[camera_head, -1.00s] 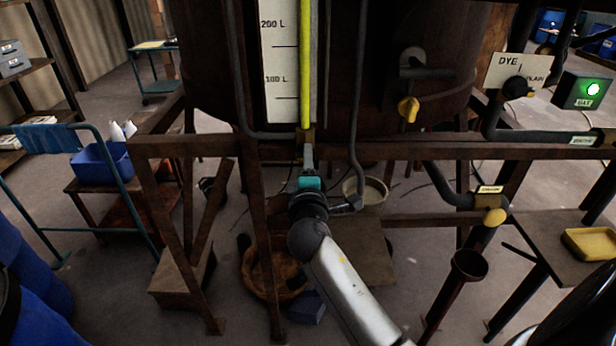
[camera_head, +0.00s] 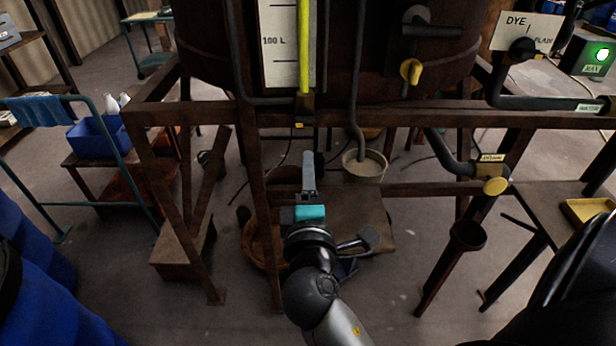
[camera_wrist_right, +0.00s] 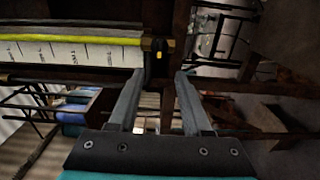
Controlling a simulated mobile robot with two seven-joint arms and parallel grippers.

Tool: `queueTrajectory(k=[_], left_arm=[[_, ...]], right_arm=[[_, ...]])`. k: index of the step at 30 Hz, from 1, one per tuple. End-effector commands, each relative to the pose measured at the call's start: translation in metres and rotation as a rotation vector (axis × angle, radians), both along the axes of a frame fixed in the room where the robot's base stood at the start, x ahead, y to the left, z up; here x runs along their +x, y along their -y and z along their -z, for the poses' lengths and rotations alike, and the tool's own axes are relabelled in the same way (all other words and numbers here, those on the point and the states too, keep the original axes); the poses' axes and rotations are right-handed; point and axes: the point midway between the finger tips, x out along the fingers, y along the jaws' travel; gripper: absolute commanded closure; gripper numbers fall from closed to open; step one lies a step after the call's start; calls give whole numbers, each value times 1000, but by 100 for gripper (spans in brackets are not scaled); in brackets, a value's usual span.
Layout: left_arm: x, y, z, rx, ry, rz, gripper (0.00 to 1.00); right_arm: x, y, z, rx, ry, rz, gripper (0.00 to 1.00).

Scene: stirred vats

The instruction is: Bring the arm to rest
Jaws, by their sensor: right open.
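My right arm comes up from the bottom middle of the head view. Its gripper (camera_head: 309,160) points away from me, below the foot of the sight gauge and apart from it. In the right wrist view the two grey fingers (camera_wrist_right: 157,75) stand apart with nothing between them. Beyond them is a dark fitting with a yellow mark (camera_wrist_right: 158,56) at the end of the gauge; it also shows in the head view. My left gripper is not in view.
The rusty vat frame's crossbar (camera_head: 400,115) runs above the gripper. A pale bucket (camera_head: 364,168) stands just beyond it, right. A blue bin (camera_head: 97,138) sits left.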

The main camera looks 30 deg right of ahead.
Motion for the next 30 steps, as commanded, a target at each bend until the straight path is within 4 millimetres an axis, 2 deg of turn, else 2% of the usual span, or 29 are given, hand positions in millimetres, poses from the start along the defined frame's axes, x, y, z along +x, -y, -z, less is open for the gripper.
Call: queueTrajectory(k=[17,20,23,26,30], left_arm=[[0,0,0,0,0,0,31],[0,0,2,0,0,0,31],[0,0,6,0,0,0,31],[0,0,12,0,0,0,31],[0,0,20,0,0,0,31]], right_arm=[[-2,-1,0,0,0,0,51],[1,-4,12,14,-16,-14,51],[9,-16,49,63,-67,-59,51],[16,-33,111,156,-152,-122,51],[10,-59,212,327,-294,-190,51]])
